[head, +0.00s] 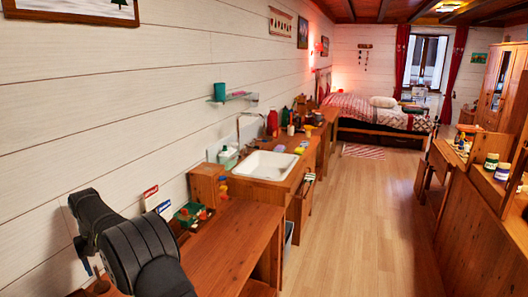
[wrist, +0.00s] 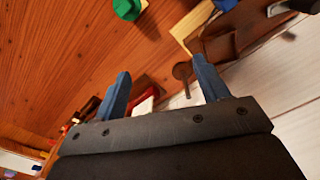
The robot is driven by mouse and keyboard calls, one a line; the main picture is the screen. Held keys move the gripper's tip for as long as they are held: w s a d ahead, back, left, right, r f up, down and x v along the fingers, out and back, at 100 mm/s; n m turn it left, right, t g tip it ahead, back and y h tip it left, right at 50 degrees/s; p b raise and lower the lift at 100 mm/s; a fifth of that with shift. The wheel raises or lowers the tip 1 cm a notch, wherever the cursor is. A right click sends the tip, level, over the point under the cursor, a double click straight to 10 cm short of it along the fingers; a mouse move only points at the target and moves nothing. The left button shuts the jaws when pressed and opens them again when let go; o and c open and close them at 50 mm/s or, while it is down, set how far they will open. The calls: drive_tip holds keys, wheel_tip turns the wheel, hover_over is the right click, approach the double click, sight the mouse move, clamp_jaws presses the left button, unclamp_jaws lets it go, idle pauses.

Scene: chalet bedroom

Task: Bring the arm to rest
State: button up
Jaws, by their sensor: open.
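My gripper (wrist: 161,66) shows in the wrist view as two blue fingers standing wide apart on a dark bar. It is open, and nothing is held between the fingers. Beyond the fingers is a wooden surface (wrist: 60,50), seen at a tilt. In the head view my dark arm is folded at the lower left, beside the wooden bench (head: 225,245). I cannot make out the fingers clearly there.
The wrist view shows a green object (wrist: 127,8) and a brown object (wrist: 235,30) past the fingers. In the head view, a tray of small items (head: 190,214) sits near the wall, beyond my arm. A white sink (head: 265,165) lies farther back. The floor (head: 345,220) is clear.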

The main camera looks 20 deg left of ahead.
drive_tip(key=a, duration=0.2)
drive_tip(key=a+f, duration=0.1)
drive_tip(key=shift+s+a, duration=0.25)
drive_tip(key=shift+s, duration=0.15)
